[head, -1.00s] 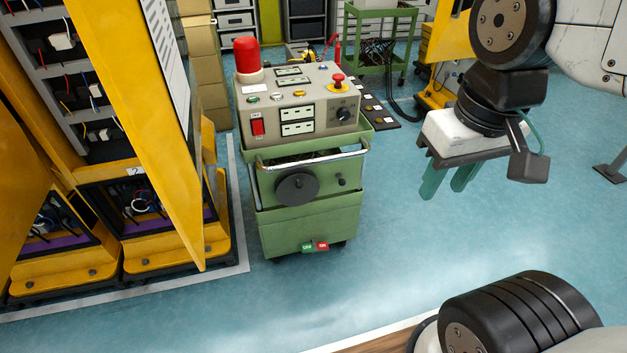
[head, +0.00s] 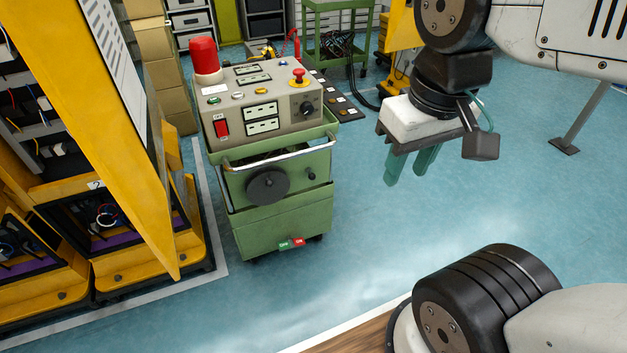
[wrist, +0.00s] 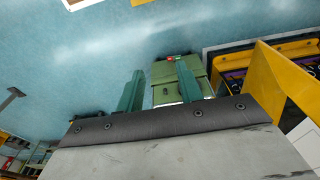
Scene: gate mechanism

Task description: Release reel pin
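A green wheeled cart (head: 282,213) stands left of centre in the head view, with a grey control box (head: 262,105) on top. Its front has a dark round reel (head: 267,185) and a small dark knob or pin (head: 311,176) to the reel's right. Which part is the reel pin I cannot tell for sure. My gripper (head: 408,168) hangs in the air to the right of the cart, its two green fingers apart and empty. In the wrist view the cart (wrist: 178,88) shows between and beyond the fingers (wrist: 160,88).
An open yellow cabinet door (head: 120,150) stands close to the cart's left. A silver handle bar (head: 280,154) spans the cart's front. A green trolley (head: 340,35) with cables stands behind.

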